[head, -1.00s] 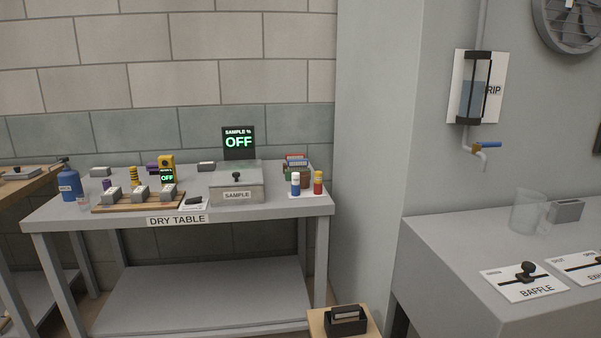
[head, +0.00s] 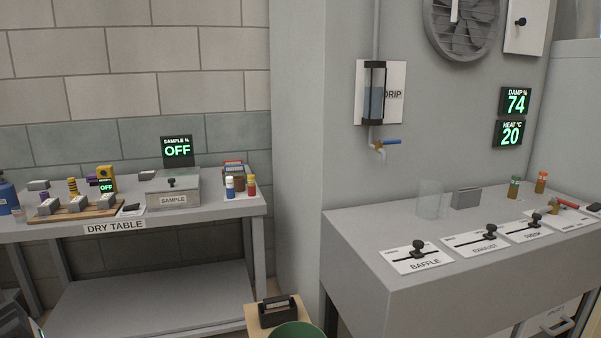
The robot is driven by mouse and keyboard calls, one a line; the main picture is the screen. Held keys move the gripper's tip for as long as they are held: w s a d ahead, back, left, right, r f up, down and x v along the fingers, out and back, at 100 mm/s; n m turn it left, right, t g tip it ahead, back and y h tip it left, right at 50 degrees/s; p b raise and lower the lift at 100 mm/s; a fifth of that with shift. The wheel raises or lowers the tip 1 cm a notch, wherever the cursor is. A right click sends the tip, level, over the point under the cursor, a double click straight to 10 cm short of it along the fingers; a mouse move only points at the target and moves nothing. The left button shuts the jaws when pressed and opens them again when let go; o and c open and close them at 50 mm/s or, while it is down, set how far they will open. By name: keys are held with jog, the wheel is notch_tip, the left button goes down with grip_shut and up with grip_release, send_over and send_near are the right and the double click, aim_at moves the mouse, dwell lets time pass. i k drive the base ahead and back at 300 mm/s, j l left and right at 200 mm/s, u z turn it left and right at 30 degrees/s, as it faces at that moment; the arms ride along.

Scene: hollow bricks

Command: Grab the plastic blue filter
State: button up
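I see nothing that I can clearly recognise as a plastic blue filter. Blue things in the head view are a blue bottle (head: 7,197) at the left edge, a small white-and-blue container (head: 230,188) on the dry table, and a blue tap handle (head: 391,142). The tap is under a clear drip cylinder (head: 374,95) with bluish contents, mounted on the wall. My gripper cannot be made out in this view. A dark shape (head: 14,322) shows in the bottom left corner; I cannot tell what it is.
The dry table (head: 190,214) holds grey blocks on a wooden board and a sample box (head: 172,190). The grey bench (head: 365,240) at right has slider plates, a clear cylinder (head: 430,200) and small bottles. A dark caddy (head: 278,312) and green bin (head: 297,330) stand low in front.

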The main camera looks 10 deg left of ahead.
aim_at(235, 169)
jog(key=i+j+z, duration=0.1)
jog(key=z, duration=0.4)
jog(key=j+z, duration=0.15)
jog(key=z, duration=0.3)
jog(key=i+j, duration=0.1)
jog(key=j, duration=0.4)
jog(key=i+j, duration=0.15)
jog(key=j, duration=0.4)
jog(key=i+j, duration=0.1)
jog(key=j, duration=0.4)
jog(key=i+j, duration=0.1)
jog(key=j, duration=0.4)
jog(key=i+j, duration=0.1)
jog(key=j, duration=0.45)
jog(key=i+j, duration=0.15)
jog(key=j, duration=0.35)
